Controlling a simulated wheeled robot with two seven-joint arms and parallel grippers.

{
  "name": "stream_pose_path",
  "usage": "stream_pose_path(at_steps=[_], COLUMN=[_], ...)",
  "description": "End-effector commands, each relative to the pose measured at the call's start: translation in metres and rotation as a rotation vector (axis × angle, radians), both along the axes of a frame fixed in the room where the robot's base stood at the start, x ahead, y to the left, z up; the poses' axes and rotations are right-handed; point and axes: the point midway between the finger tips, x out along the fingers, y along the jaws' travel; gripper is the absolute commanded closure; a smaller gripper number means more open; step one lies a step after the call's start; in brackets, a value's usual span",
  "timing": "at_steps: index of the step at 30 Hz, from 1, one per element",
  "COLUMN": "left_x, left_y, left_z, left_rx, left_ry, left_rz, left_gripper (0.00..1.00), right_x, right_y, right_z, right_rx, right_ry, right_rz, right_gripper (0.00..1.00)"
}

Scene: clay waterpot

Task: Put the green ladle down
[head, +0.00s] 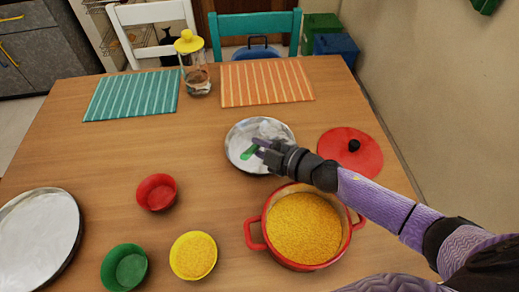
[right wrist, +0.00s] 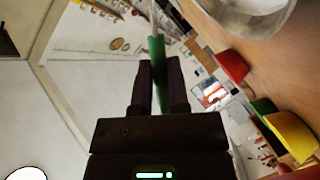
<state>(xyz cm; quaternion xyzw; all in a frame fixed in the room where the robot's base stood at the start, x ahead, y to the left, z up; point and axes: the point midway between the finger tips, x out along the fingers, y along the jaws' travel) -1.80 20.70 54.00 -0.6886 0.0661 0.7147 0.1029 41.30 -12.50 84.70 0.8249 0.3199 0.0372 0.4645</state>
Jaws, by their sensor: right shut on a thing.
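My right gripper (head: 261,147) reaches in from the right over the round metal plate (head: 234,143). It is shut on the green handle of the ladle (head: 249,153). In the right wrist view the handle (right wrist: 157,75) stands between the two fingers (right wrist: 160,85), and a thin greyish shaft runs up out of the frame. The ladle's bowl is not clear to me, and I cannot tell whether the ladle touches the plate. The plate also shows at the top of the right wrist view (right wrist: 240,12). My left gripper is not in view.
A red pot (head: 267,243) of yellow food stands below my arm; a red lid (head: 362,165) lies to the right. Red (head: 157,192), green (head: 124,268) and yellow (head: 193,255) bowls and a large tray (head: 72,245) are at left. Bare table lies left of the plate.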

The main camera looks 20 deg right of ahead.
Motion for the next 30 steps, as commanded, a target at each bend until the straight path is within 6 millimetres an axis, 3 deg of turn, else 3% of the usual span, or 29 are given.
stream_pose_path(at_steps=[6,7,12,22,30], left_x=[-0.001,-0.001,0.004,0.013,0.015], left_y=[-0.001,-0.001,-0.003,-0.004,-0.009], left_z=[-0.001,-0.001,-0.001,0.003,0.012], left_rx=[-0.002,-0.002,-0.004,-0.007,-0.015], left_ry=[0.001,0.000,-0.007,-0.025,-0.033], left_rz=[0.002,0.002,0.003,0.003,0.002], left_gripper=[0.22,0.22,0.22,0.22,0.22], right_x=[0.000,0.000,0.000,-0.001,-0.048], right_y=[0.000,0.000,0.000,-0.001,-0.033], right_z=[-0.001,-0.002,-0.001,0.005,0.017], right_rx=[0.000,0.000,0.000,-0.002,-0.001], right_ry=[0.000,0.000,-0.001,-0.001,0.003], right_rz=[0.000,0.000,0.001,0.000,0.001], right_gripper=[1.00,0.78,0.45,0.45,0.45])
